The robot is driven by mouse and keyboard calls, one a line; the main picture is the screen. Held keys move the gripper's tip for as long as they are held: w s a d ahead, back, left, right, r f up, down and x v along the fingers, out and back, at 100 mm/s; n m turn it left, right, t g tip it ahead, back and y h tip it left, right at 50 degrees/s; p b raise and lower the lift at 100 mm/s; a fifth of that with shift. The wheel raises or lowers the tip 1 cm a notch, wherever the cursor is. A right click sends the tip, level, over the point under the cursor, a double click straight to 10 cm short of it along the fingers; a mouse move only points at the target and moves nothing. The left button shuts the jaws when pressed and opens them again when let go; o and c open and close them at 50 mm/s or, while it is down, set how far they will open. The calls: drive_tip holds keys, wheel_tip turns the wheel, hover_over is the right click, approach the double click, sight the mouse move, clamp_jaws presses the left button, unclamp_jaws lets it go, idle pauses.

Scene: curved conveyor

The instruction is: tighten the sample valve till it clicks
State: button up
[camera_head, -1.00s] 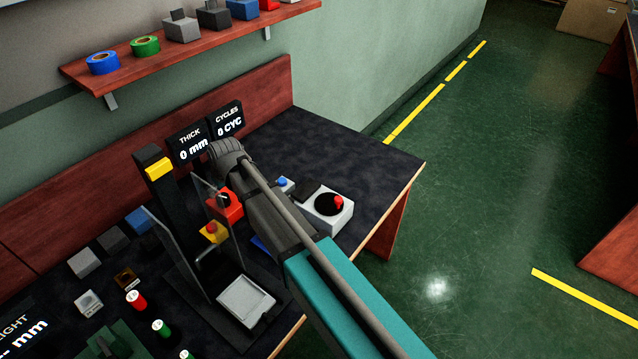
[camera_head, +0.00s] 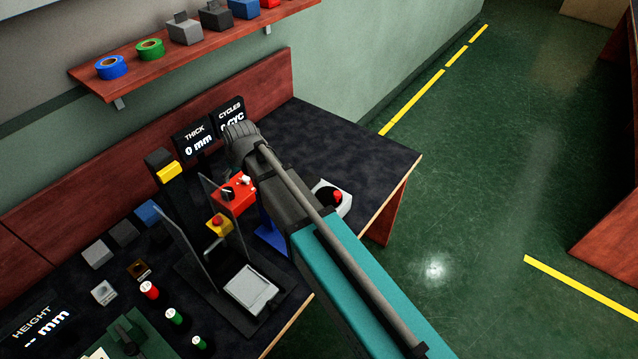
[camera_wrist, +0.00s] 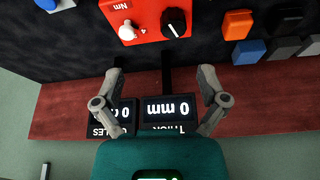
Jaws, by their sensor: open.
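A red box (camera_head: 236,193) stands on the bench with a black knob (camera_head: 228,194) and a white knob (camera_head: 245,181) on its face. It also shows in the wrist view (camera_wrist: 150,36), marked "Nm", at the top edge, with the white knob (camera_wrist: 127,32) and black knob (camera_wrist: 174,20). I cannot tell for certain which part is the sample valve. My gripper (camera_wrist: 160,83) is open and empty, its fingers spread apart over the displays, below the red box in the wrist view.
The THICK display (camera_head: 196,142) reads 0 mm, beside the CYCLES display (camera_head: 231,117). A press-like stand with a pale plate (camera_head: 251,289) and a yellow box with red button (camera_head: 219,224) is left of my arm. A white box (camera_head: 345,205) is partly hidden. The bench's back right is clear.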

drive_tip(key=s+d+f+m+h, duration=0.1)
drive_tip(key=s+d+m, duration=0.1)
drive_tip(key=d, duration=0.9)
drive_tip(key=s+d+f+m+g+h, duration=0.1)
drive_tip(key=s+d+m, duration=0.1)
drive_tip(key=d, duration=1)
drive_tip(key=shift+s+m+b, duration=0.3)
drive_tip(key=shift+m+b, duration=0.1)
drive_tip(key=shift+b, duration=0.05)
drive_tip(key=shift+d, duration=0.15)
drive_tip(key=s+d+m+g, duration=0.1)
drive_tip(key=s+d, duration=0.3)
drive_tip(key=d, duration=0.2)
drive_tip(key=s+d+m+g, duration=0.1)
drive_tip(key=s+d+m, duration=0.1)
drive_tip(key=s+d, duration=0.2)
drive_tip(key=d, duration=0.3)
drive_tip(key=shift+s+d+f+m+h, duration=0.15)
drive_tip(key=shift+d+m+h, duration=0.15)
drive_tip(key=shift+h, duration=0.1)
idle(1.0)
